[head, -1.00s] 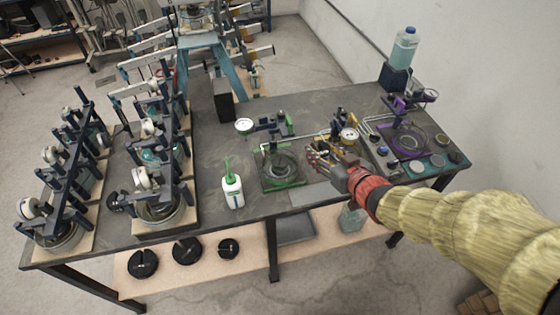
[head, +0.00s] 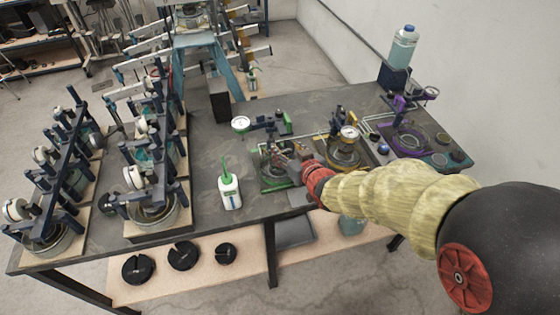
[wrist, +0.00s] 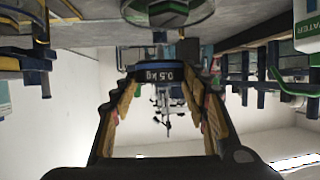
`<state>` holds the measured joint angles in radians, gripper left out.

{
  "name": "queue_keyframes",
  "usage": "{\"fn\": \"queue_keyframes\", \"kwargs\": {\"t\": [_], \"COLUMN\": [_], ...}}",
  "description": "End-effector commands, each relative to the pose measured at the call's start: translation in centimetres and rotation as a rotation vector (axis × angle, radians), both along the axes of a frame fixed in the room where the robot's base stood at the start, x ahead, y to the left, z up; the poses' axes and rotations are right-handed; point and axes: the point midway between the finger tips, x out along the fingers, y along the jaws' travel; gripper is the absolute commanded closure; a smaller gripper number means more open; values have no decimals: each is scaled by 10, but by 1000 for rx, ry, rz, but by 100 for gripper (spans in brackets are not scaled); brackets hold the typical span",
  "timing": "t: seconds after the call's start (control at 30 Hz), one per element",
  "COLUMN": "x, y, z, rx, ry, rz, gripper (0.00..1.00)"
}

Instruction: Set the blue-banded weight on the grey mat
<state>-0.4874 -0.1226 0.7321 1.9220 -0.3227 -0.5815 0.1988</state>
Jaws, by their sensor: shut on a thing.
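The blue-banded weight (wrist: 153,74) is a dark disc marked 0.5 kg, with a blue band, in the wrist view. My gripper (wrist: 158,86) is shut on it, one finger on each side. In the head view my gripper (head: 282,159) is over the right side of the green-framed device, and the weight cannot be made out between the fingers. A grey patch that looks like the grey mat (head: 297,198) lies at the table's front edge, right of the green device and partly covered by my arm.
The green-framed device (head: 272,182) stands mid-table, with a white bottle (head: 230,188) to its left. A yellow device (head: 347,150) and a purple one (head: 408,140) are to the right. Lever frames (head: 150,160) crowd the left. Black slotted discs (head: 183,255) lie on the lower shelf.

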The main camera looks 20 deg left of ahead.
Motion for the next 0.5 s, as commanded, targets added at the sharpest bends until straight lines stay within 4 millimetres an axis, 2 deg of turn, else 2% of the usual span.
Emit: {"fn": "queue_keyframes", "kwargs": {"t": [0.13, 0.37, 0.5], "x": [6, 8, 10], "y": [15, 22, 26], "z": [-14, -24, -42], "rx": [4, 4, 3], "ry": [-6, -6, -5], "rz": [1, 1, -1], "gripper": [98, 98, 98]}}
